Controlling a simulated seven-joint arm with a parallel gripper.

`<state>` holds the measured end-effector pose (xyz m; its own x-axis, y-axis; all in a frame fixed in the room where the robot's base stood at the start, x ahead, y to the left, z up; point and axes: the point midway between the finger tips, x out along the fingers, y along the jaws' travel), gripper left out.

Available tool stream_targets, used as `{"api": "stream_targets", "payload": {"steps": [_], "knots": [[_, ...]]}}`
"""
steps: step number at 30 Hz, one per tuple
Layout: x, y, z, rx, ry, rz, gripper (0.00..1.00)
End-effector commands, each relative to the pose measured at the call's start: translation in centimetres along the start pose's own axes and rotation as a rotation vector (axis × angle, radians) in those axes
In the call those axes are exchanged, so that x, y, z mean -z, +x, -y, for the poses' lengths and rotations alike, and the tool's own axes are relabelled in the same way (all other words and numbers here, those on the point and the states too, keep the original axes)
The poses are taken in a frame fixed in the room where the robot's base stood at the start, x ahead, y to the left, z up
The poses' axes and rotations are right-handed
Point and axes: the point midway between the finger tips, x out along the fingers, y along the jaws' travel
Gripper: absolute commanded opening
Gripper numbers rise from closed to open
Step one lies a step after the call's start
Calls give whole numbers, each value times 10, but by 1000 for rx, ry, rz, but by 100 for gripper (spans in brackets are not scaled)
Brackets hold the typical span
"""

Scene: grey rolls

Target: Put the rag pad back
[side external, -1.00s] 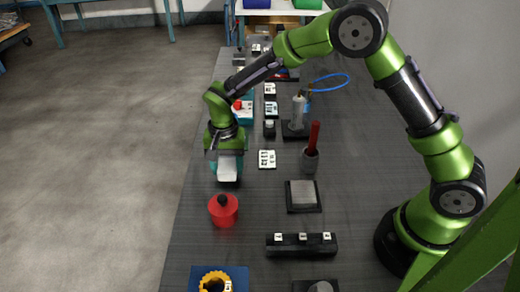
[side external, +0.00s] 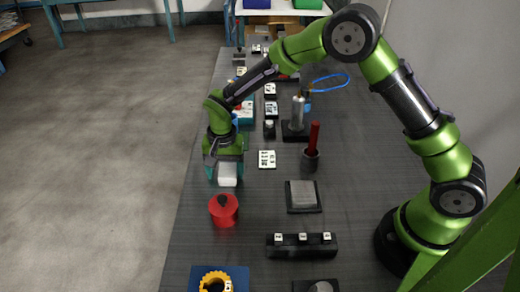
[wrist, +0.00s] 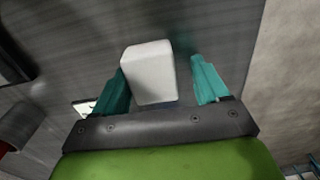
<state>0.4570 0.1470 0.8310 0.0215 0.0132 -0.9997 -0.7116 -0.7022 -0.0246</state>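A white block with rounded edges, which looks like the rag pad (side external: 228,174), is at the left side of the dark bench, behind the red canister. In the wrist view the pad (wrist: 149,72) shows between and slightly beyond my teal fingers. My gripper (wrist: 165,82) is open: a clear gap shows between the pad and the right finger, and the left finger is close beside the pad. In the side view my gripper (side external: 226,170) points down at the pad. Whether the pad touches the bench is hard to tell.
A red canister (side external: 223,210) stands just in front of the pad. A black tray with a grey square top (side external: 303,195) lies to the right, with a dark cup holding a red-handled tool (side external: 312,150) behind it. A black block with white labels (side external: 301,246) is nearer the camera.

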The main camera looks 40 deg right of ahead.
Motion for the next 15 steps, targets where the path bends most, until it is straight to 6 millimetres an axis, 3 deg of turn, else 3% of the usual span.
{"api": "stream_targets", "payload": {"steps": [1,8,11,15], "knots": [[-1,14,-10,-29,-8,8,83],[1,13,-11,-32,-10,4,83],[2,7,-11,-32,-9,3,83],[2,-16,-10,-29,-8,1,83]]}}
